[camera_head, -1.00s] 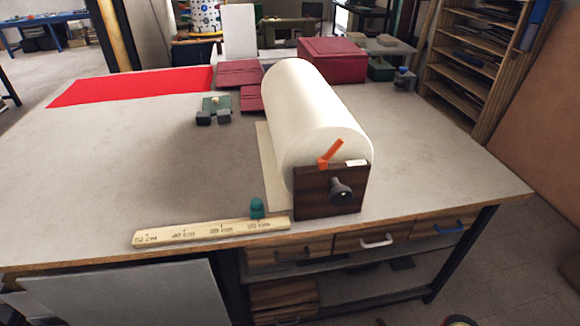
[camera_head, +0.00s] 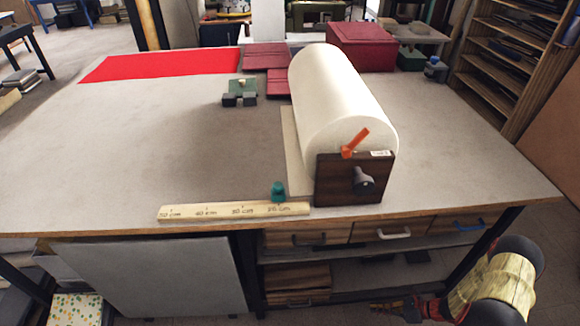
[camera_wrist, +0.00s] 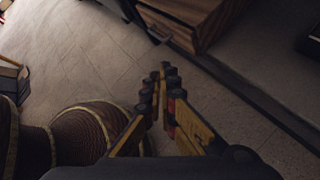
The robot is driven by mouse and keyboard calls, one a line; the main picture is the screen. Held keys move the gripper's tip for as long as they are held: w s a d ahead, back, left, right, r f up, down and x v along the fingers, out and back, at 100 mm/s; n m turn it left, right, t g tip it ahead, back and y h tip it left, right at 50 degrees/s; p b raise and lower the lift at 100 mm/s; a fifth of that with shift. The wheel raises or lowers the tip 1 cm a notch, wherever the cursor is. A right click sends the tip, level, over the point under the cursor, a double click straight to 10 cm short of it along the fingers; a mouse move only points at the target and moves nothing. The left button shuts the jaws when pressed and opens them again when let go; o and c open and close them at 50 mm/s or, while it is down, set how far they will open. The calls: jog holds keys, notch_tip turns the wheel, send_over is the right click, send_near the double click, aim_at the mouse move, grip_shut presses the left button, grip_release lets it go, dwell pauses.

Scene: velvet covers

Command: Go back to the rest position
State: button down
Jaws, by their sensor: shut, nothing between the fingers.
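My gripper (camera_head: 378,306) shows at the bottom right of the head view, low in front of the workbench (camera_head: 150,130) and below its top. It points left, with my arm to its right. In the wrist view my gripper (camera_wrist: 162,72) has its two yellow fingers together at the tips, with nothing between them. Beyond the fingertips is tiled floor, with the bench's wooden lower box (camera_wrist: 195,22) close by at the top.
On the bench are a white roll (camera_head: 345,100) in a dark wooden stand (camera_head: 335,185), a wooden ruler (camera_head: 225,211), a green knob (camera_head: 278,190), red cloth (camera_head: 165,66) and a maroon box (camera_head: 360,45). Open floor lies at right; a shelf rack (camera_head: 510,60) stands behind it.

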jog(key=s+a+r+n+g+h+p, duration=0.15)
jog(key=r+n, duration=0.45)
jog(key=r, duration=0.6)
jog(key=s+a+r+n+g+h, duration=0.15)
jog(key=r+n, duration=0.45)
jog(key=r, duration=0.7)
jog(key=s+a+r+n+g+h+p, duration=0.1)
jog(key=s+r+n+g+h, duration=0.15)
jog(key=r+n, duration=0.65)
jog(key=s+a+r+n+t+h+p, duration=0.1)
jog(key=s+a+r+n+t, duration=0.1)
jog(key=r, duration=0.9)
jog(key=s+a+r+n+t+h+p, duration=0.1)
jog(key=s+a+r+n+t+h, duration=0.1)
jog(key=r, duration=0.9)
jog(key=s+a+r+n+t+h+p, duration=0.1)
jog(key=s+a+r+t, duration=0.2)
jog(key=r, duration=0.8)
jog(key=s+a, duration=0.2)
jog(key=a, duration=0.2)
jog(key=shift+s+r+n+h+p, duration=0.25)
jog(key=shift+s+n+h+p, duration=0.05)
jog(key=shift+s+n+h, duration=0.1)
jog(key=shift+t, duration=0.25)
